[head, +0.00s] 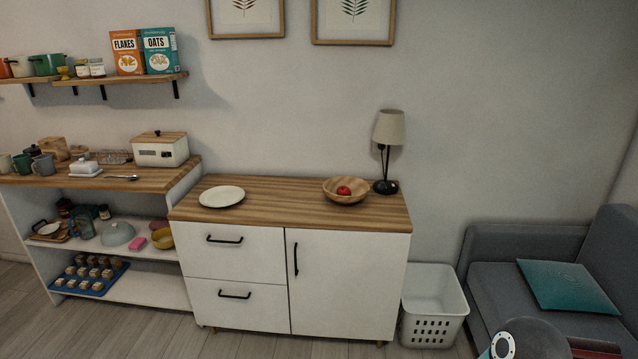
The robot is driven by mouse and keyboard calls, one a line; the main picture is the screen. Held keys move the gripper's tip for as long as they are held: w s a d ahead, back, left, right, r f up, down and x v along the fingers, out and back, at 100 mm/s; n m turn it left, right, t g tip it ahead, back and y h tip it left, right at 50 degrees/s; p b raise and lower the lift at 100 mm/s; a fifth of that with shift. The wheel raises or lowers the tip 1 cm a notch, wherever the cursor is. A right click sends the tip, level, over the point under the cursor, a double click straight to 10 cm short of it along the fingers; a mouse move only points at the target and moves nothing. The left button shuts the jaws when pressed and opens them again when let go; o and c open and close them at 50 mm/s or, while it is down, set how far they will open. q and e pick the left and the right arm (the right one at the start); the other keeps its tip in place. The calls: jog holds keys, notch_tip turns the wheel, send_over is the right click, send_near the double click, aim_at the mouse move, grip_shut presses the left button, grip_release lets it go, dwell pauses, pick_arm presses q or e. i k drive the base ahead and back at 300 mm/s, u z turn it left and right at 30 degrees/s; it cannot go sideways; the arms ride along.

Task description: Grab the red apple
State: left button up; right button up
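The red apple (344,190) sits inside a wooden bowl (346,197) on the right part of the wooden top of a white cabinet (290,205). The bowl's rim hides the apple's lower part. A part of my own arm shows at the bottom right edge of the head view, well to the right of and nearer than the cabinet. Neither gripper's fingertips are in view.
A lamp (387,145) stands just right of the bowl, and a white plate (222,196) lies to its left. A white basket (433,305) stands on the floor between the cabinet and a grey sofa (490,285). A loaded shelf unit (150,290) stands left.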

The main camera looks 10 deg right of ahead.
aim_at(343, 190)
jog(key=u, duration=0.1)
jog(key=i, duration=2.25)
jog(key=z, duration=0.05)
